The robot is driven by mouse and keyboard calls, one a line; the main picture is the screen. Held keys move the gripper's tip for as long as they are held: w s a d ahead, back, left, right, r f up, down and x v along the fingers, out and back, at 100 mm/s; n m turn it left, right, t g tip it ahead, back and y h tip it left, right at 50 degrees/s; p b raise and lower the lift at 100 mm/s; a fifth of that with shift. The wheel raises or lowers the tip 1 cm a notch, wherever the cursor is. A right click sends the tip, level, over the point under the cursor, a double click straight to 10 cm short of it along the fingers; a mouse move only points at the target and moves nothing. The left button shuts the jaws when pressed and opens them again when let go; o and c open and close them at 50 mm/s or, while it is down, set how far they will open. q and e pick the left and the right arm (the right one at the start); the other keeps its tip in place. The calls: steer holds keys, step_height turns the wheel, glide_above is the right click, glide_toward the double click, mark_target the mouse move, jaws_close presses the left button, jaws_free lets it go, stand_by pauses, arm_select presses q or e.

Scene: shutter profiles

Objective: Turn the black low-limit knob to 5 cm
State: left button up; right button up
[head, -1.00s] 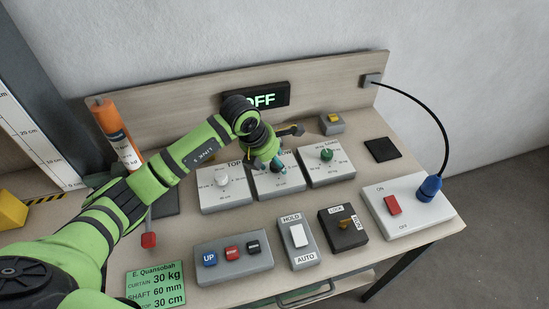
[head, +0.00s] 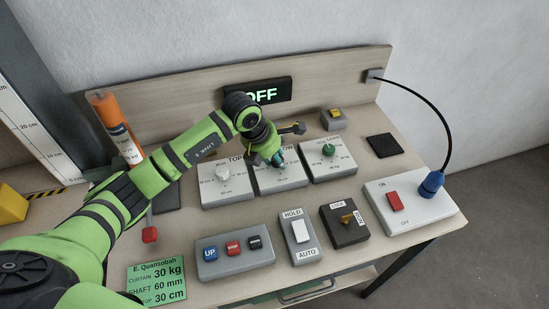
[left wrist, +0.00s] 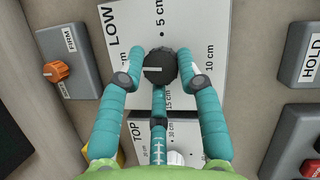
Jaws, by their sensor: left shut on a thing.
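The black low-limit knob (left wrist: 160,66) sits on the white LOW panel (left wrist: 115,60) in the left wrist view. Its white line lies on the left half of its face, pointing left. The 5 cm dot is at the top, 10 cm to the right and 15 cm below. My left gripper (left wrist: 161,70) has its teal fingers on both sides of the knob, closed on it. In the head view my left gripper (head: 278,159) reaches down onto the LOW panel (head: 285,180) and hides the knob. My right gripper is in neither view.
The TOP panel with a white knob (head: 222,173) stands left of LOW, and a panel with a green knob (head: 328,152) stands right. In front are a button box (head: 235,262), a HOLD/AUTO switch (head: 300,232) and a black key box (head: 345,225). A display (head: 262,93) reads OFF.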

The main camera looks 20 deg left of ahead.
arm_select(q)
steer(key=m+g+b, duration=0.1)
steer(key=m+b, duration=0.2)
steer(key=b, duration=0.1)
steer(key=m+g+h+b, duration=0.1)
steer(key=m+b, duration=0.2)
steer(key=b, duration=0.1)
steer(key=m+g+h+b, duration=0.1)
steer(key=m+b, duration=0.3)
steer(key=shift+w+d, duration=0.1)
steer(key=shift+w, duration=0.3)
steer(key=m+g+b, duration=0.1)
steer(key=m+b, duration=0.1)
steer(key=m, duration=0.1)
steer(key=shift+m+g, duration=0.3)
steer(key=shift+g, duration=0.1)
steer(key=shift+d+m+g+y+b, duration=0.1)
steer(key=shift+m+g+y+b, duration=0.4)
steer(key=shift+m, duration=1.3)
steer(key=o, duration=1.1)
steer(key=shift+s+r, duration=0.1)
